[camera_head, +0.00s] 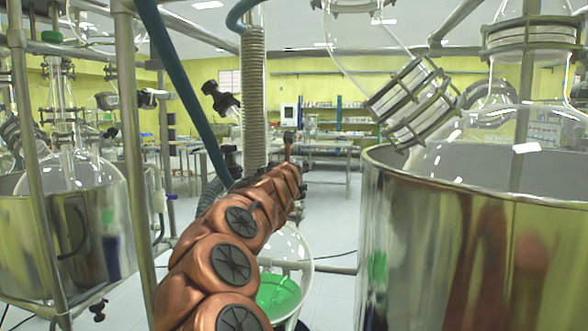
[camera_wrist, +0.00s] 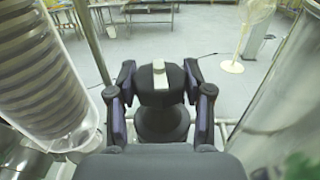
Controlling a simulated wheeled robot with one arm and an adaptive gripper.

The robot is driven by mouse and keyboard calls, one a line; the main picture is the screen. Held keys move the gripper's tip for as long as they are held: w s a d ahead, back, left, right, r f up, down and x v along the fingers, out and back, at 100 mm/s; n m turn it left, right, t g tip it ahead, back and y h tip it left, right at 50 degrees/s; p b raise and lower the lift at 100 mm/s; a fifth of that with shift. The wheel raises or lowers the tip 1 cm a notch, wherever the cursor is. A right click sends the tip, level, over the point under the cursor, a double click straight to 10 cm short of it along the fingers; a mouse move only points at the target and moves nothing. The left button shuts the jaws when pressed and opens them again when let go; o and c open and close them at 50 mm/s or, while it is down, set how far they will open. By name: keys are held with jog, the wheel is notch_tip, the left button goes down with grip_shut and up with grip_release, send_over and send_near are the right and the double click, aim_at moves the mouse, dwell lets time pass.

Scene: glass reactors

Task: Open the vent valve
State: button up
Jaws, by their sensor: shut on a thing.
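In the wrist view my gripper (camera_wrist: 160,82) has one dark finger on each side of a black valve knob (camera_wrist: 161,120). The fingers are shut on this knob, which I take for the vent valve. A pale bar-like piece (camera_wrist: 159,70) shows on the knob's upper part, and a wider round black part lies below it. In the head view my copper-coloured arm reaches up and away toward the middle. It hides my gripper and most of the valve. How far the valve is turned cannot be told.
A large steel vessel (camera_head: 470,250) with glassware stands close on the right. A ribbed hose (camera_head: 253,100) and metal posts rise near my arm. A round flask with green liquid (camera_head: 278,292) is below. Another vessel (camera_head: 70,240) stands left. The wrist view shows open floor and a pale fan (camera_wrist: 250,25).

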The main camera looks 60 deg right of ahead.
jog(key=shift+f+n+t+y+b, duration=0.2)
jog(key=shift+n+t+y+b, duration=0.25)
jog(key=shift+t+b, duration=0.45)
jog(key=shift+n+t+y+b, duration=0.65)
jog(key=shift+n+t+b, duration=0.15)
jog(key=shift+b, duration=0.35)
jog(key=shift+s+d+n+t+y+b, duration=0.1)
jog(key=shift+n+t+y+b, duration=0.65)
jog(key=shift+n+t+y, duration=0.3)
jog(key=n+t+y, duration=0.2)
jog(key=y, duration=0.1)
jog(key=shift+r+n+t, duration=0.2)
jog(key=shift+n+t, duration=0.1)
jog(key=shift+t, duration=0.05)
jog(key=shift+n+t+y, duration=0.3)
jog(key=shift+n+y, duration=0.2)
jog(key=shift+y, duration=0.35)
jog(key=o, duration=0.9)
jog(key=shift+o, duration=0.2)
